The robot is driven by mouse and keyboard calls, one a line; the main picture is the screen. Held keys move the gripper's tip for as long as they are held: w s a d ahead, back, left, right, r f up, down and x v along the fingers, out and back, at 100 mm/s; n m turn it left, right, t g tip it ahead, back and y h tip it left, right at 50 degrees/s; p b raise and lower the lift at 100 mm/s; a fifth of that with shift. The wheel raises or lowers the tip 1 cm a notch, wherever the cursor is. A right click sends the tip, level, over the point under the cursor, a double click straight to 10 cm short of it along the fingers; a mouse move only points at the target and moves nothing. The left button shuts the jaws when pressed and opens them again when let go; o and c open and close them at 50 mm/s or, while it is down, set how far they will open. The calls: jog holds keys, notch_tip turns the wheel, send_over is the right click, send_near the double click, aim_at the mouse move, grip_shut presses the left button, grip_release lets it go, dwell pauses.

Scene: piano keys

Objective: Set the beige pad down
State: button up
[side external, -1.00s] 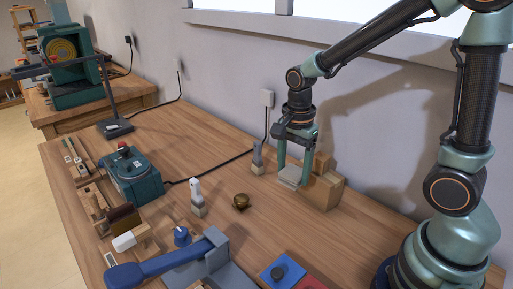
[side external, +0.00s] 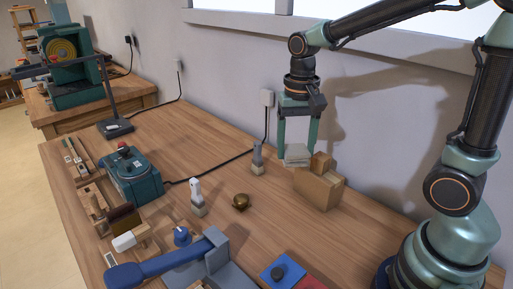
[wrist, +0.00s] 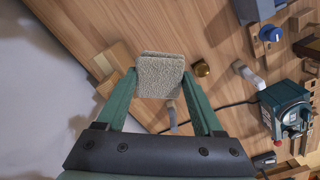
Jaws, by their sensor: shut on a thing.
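The beige pad (wrist: 160,76) is a square, rough-surfaced block, seen between the two fingers in the wrist view. My gripper (side external: 298,158) is shut on it. In the side view the pad (side external: 297,154) hangs at the fingertips, in front of and beside the wooden block. It looks raised above the table; whether it touches the wooden block I cannot tell.
A stepped wooden block (side external: 320,187) stands right of the pad. A brass knob (side external: 240,202) and two grey-based upright pieces (side external: 197,198) (side external: 257,160) stand to the left. A green machine (side external: 134,178) is farther left.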

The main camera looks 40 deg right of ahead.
jog(key=n, duration=0.3)
jog(key=f+n, duration=0.1)
jog(key=n, duration=0.3)
jog(key=shift+f, duration=0.1)
dwell(0.5)
jog(key=w+a+r, duration=0.2)
jog(key=w+a, duration=0.1)
jog(key=w, duration=0.5)
send_over(220, 200)
notch_tip(220, 200, down, 19)
jog(key=shift+f, duration=0.1)
dwell(0.4)
jog(key=shift+f, duration=0.15)
jog(key=o, duration=1.3)
jog(key=shift+o, duration=0.2)
